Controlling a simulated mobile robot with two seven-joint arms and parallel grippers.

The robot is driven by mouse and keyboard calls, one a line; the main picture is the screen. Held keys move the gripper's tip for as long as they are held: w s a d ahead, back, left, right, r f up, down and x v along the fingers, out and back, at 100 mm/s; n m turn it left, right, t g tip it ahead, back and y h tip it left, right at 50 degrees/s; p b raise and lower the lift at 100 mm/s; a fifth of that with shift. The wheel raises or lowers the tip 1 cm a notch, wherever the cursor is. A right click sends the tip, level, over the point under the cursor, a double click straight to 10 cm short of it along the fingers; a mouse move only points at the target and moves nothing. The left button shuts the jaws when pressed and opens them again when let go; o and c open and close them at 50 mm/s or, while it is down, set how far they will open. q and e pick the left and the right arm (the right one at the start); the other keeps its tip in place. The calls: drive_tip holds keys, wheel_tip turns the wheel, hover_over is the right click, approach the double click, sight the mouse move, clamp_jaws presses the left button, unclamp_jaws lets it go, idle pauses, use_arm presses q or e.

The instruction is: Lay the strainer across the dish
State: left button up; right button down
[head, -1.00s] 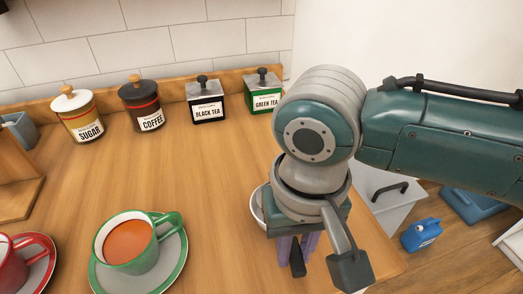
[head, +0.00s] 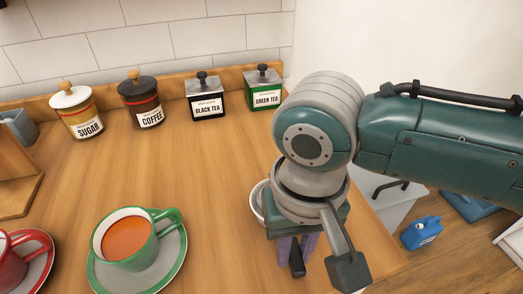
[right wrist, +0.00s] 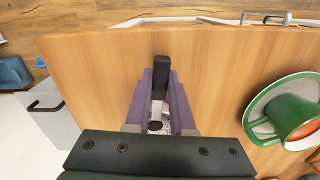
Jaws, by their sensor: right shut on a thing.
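My right gripper (head: 297,250) points down at the right part of the counter. Its purple fingers are shut on the black handle of the strainer (head: 297,262). In the right wrist view the handle (right wrist: 161,75) stands out between the fingers, and a bit of shiny metal shows near the palm. The rest of the strainer is hidden. A white dish (head: 257,206) sits on the counter behind my right gripper; only its left rim shows. I cannot tell whether the strainer touches the dish. My left gripper is not in view.
A green cup of tea (head: 130,238) on a saucer stands front left, with a red cup (head: 12,262) at the left edge. Sugar (head: 76,110), coffee (head: 141,100) and two tea canisters line the back. The middle of the counter (head: 200,165) is clear.

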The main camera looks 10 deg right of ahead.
drive_tip(key=c, duration=0.7)
unclamp_jaws()
wheel_tip(320, 180, up, 9)
drive_tip(key=shift+r+p, duration=0.1)
drive_tip(key=shift+p, duration=0.95)
drive_tip(key=shift+a+r, duration=0.1)
drive_tip(key=shift+r, duration=0.15)
drive_tip(key=s+a+n+t+y+p, duration=0.1)
drive_tip(key=s+a+n+y, duration=0.15)
drive_tip(key=s, duration=0.25)
drive_tip(key=s+d+r+t+h+p, duration=0.2)
drive_tip(key=s+d+r+t+p, duration=0.15)
drive_tip(key=s+d, duration=0.6)
drive_tip(key=shift+n+g, duration=0.25)
drive_tip(key=shift+g, duration=0.2)
drive_tip(key=r+p, duration=1.2)
drive_tip(key=w+d+r+p, duration=0.1)
drive_tip(key=r+p, duration=1)
drive_tip(key=r, duration=0.1)
drive_tip(key=w+r+p, duration=0.1)
drive_tip(key=r+p, duration=1.1)
drive_tip(key=shift+w+d+r+p, duration=0.15)
drive_tip(key=shift+d+r+p, duration=0.1)
drive_tip(key=shift+d+p, duration=0.1)
